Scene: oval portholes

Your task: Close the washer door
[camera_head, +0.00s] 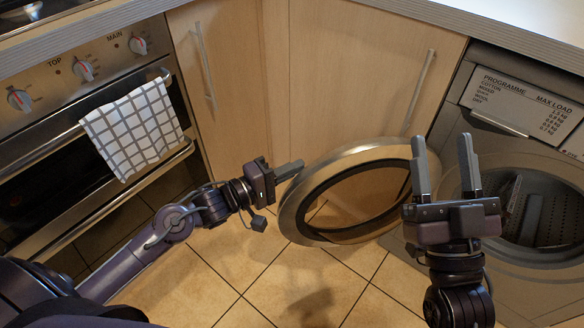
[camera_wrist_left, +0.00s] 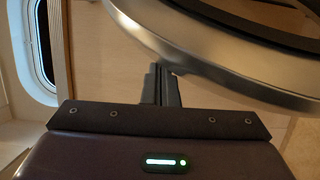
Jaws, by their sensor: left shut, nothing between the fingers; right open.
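The washer (camera_head: 478,140) stands at the right with its drum opening (camera_head: 540,205) showing. Its round door (camera_head: 290,215), a metal ring around dark glass, hangs open, swung out to the left over the floor. My left gripper (camera_head: 291,169) is shut and empty, its fingertips at the upper left rim of the door. In the left wrist view the shut fingers (camera_wrist_left: 160,82) are close beside the door rim (camera_wrist_left: 215,75); I cannot tell whether they touch it. My right gripper (camera_head: 446,165) is open and empty, pointing up in front of the washer, between the door and the drum opening.
An oven (camera_head: 62,125) with a checked towel (camera_head: 131,128) on its handle stands at the left. Wooden cabinets (camera_head: 330,75) with bar handles close the corner behind the door. A worktop edge (camera_head: 500,32) runs above the washer. The tiled floor (camera_head: 235,260) below is clear.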

